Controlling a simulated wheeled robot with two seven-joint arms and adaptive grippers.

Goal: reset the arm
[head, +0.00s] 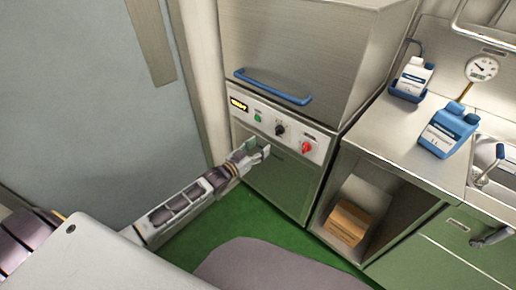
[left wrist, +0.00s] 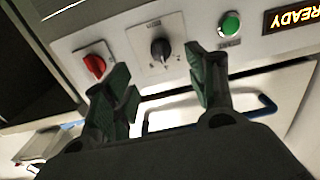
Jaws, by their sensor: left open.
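My left gripper (head: 258,150) is stretched out in front of the steel machine's control panel (head: 270,128) in the head view. In the left wrist view its two green-padded fingers (left wrist: 165,95) stand apart with nothing between them. The panel carries a red knob (left wrist: 97,64), a black knob (left wrist: 160,50), a green button (left wrist: 230,24) and a lit display reading READY (left wrist: 293,16). The fingers are close to the panel; whether they touch it I cannot tell. My right gripper is not in view.
A blue handle (head: 272,87) crosses the machine's hood above the panel. At right, a steel counter (head: 390,130) holds a white bottle (head: 414,76) and a blue container (head: 448,130). A cardboard box (head: 347,222) sits in the open shelf below. Green floor (head: 240,225) is clear.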

